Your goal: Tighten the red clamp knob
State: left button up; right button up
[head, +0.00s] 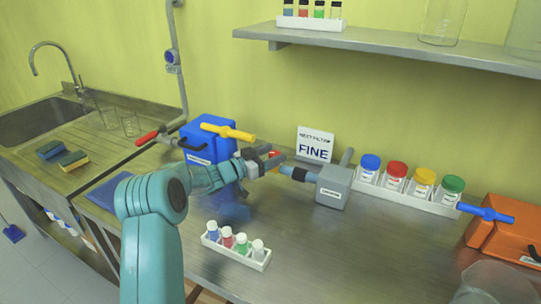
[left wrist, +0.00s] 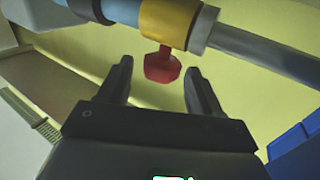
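The red clamp knob (left wrist: 163,67) hangs on a short stem from a yellow-orange clamp band (left wrist: 168,22) around a pipe in the left wrist view. In the head view, a small red part (head: 273,153) shows there, mostly hidden by my gripper. My left gripper (head: 258,165) is at the pipe joint. In the left wrist view the left gripper (left wrist: 157,80) is open, and the knob appears between its fingertips; no contact is visible. My right gripper is not in view.
The pipe runs to a grey box (head: 333,187) on the right. A blue box (head: 207,140) with a yellow handle (head: 228,131) stands behind my arm. A rack of small capped vials (head: 237,252) stands in front. Coloured-lid jars (head: 397,176) and an orange box (head: 505,235) are at right.

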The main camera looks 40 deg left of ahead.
pick_arm(q)
jog(key=shift+s+a+f, duration=0.1)
jog(key=shift+s, duration=0.15)
jog(key=s+a+b, duration=0.2)
jog(key=s, duration=1.3)
jog(key=shift+s+a, duration=0.15)
jog(key=shift+s, duration=0.15)
jog(key=shift+s, duration=0.1)
